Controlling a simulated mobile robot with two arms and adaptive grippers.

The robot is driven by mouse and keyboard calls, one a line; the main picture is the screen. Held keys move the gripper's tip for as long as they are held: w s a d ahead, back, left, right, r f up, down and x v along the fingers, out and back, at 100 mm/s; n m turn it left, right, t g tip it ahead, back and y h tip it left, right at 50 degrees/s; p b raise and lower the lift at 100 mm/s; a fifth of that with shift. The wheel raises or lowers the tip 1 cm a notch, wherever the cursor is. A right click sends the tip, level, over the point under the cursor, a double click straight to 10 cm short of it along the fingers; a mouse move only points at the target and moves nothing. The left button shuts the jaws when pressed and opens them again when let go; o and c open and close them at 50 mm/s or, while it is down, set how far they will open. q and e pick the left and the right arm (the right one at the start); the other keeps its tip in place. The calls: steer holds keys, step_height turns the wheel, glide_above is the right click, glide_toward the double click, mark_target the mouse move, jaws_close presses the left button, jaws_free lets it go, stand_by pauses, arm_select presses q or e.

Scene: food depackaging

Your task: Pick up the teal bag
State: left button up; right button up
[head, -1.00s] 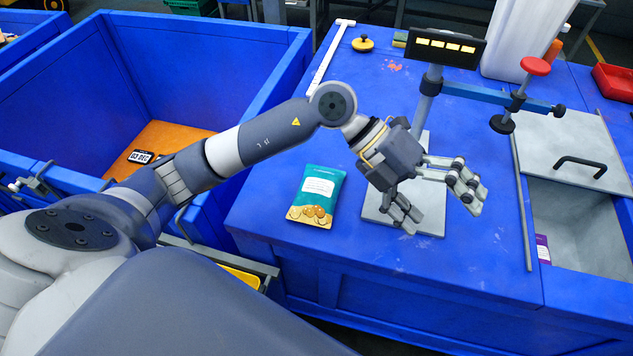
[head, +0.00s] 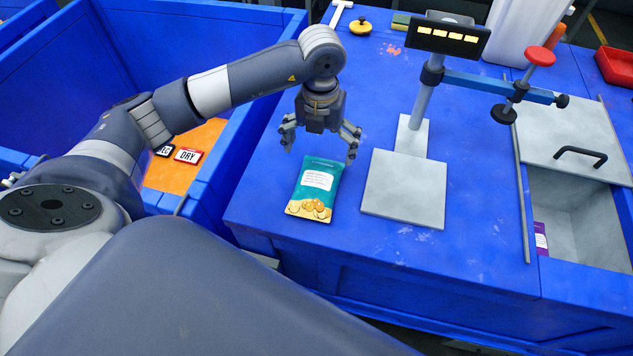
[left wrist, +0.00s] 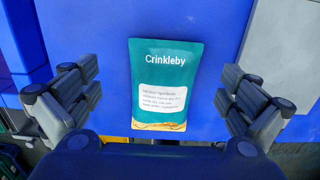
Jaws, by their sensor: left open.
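The teal bag (head: 316,187) lies flat on the blue table, its white label facing up and a yellow picture at its near end. In the left wrist view the teal bag (left wrist: 165,85) reads "Crinkleby" and sits between the spread fingers. My left gripper (head: 320,150) is open and empty, pointing down over the far end of the bag. In the left wrist view my left gripper's fingers (left wrist: 160,98) are wide apart, one set on each side of the bag. My right gripper is not in view.
A stand with a grey base plate (head: 404,190) and a lit display (head: 446,37) is right of the bag. A blue bin (head: 255,15) is at left, with an orange floor and labelled cards. A grey open compartment (head: 580,205) is at right. The table front is clear.

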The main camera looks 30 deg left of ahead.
mark_target(323, 164)
arm_select(q)
steer(key=shift+d+f+p, duration=0.15)
steer(key=shift+f+p, duration=0.15)
steer(key=shift+p, duration=0.05)
steer(key=f+p, duration=0.2)
steer(key=f, duration=0.1)
steer(key=shift+w+d+f, duration=0.2)
steer(key=shift+f, duration=0.6)
steer(key=c, duration=1.1)
